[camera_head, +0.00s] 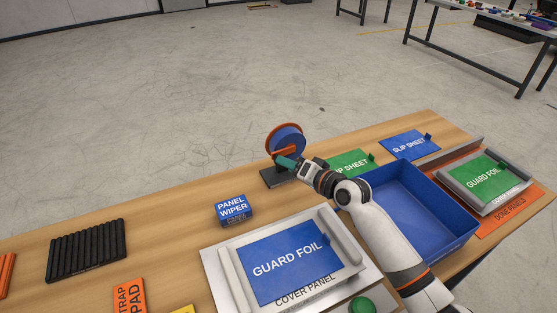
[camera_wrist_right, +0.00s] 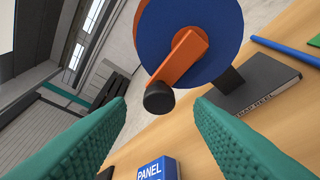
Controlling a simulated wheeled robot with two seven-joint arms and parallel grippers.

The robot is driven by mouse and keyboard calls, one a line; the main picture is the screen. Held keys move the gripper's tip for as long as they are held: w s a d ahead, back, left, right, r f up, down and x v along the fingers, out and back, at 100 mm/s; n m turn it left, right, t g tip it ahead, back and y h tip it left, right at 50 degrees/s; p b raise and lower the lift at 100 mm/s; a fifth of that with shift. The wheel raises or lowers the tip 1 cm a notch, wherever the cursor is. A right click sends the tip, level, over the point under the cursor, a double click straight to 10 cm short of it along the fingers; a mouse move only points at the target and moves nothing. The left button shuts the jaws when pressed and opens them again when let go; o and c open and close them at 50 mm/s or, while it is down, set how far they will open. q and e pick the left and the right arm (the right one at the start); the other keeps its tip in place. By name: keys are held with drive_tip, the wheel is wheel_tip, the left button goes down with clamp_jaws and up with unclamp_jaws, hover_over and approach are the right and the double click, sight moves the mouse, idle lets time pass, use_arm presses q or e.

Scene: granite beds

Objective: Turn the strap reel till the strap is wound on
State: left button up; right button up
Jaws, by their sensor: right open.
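The strap reel (camera_head: 288,138) stands on its dark base (camera_head: 271,179) near the far edge of the wooden bench, a blue disc with an orange rim and orange crank arm. In the right wrist view the blue disc (camera_wrist_right: 195,30) fills the top, and the orange crank (camera_wrist_right: 182,58) slants down to a black knob (camera_wrist_right: 158,98). My right gripper (camera_head: 285,162) is at the reel, its teal fingers open. In the wrist view the fingers are spread to either side of the knob, with gaps visible. I cannot make out a loose strap. My left gripper is out of view.
A blue panel wiper box (camera_head: 232,210) sits left of the reel. A cover panel with guard foil (camera_head: 290,262) lies in front. A blue bin (camera_head: 425,215) and slip sheets (camera_head: 409,144) are to the right. A black ribbed rack (camera_head: 86,250) is at left. Bare bench surrounds the wiper box.

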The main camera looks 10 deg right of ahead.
sight(290, 149)
drive_tip(key=shift+x, duration=2.35)
drive_tip(key=shift+r, duration=0.1)
drive_tip(key=c, duration=0.9)
